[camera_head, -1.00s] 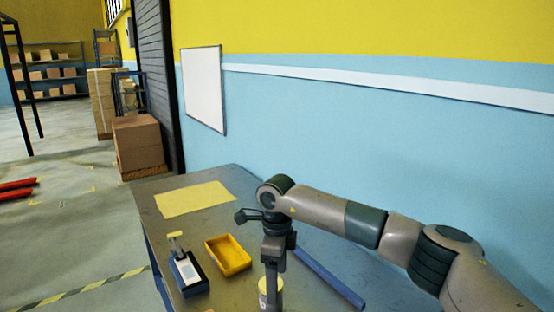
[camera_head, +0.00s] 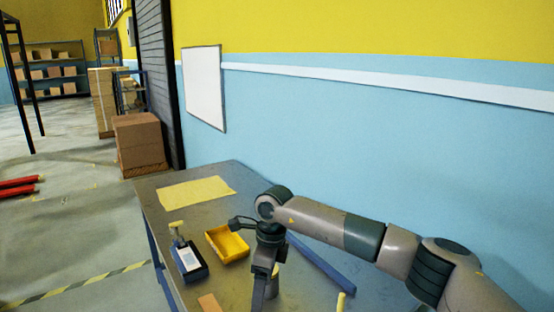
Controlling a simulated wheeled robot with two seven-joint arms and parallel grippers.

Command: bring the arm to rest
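My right arm reaches in from the right over the grey table (camera_head: 215,285). Its gripper (camera_head: 262,292) points down near the table's front, beside the yellow tray (camera_head: 228,245). Its fingertips are at the lower edge of the picture, and I cannot tell whether they are open or shut. A pale cylinder (camera_head: 273,284) stands right by the fingers, mostly hidden behind them. My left gripper is out of the picture.
A dark blue box (camera_head: 194,272) with a stamp-like handle stands left of the tray. A yellow sheet (camera_head: 196,193) lies at the back. A brown piece (camera_head: 209,303) and a yellow stick (camera_head: 341,301) show at the front.

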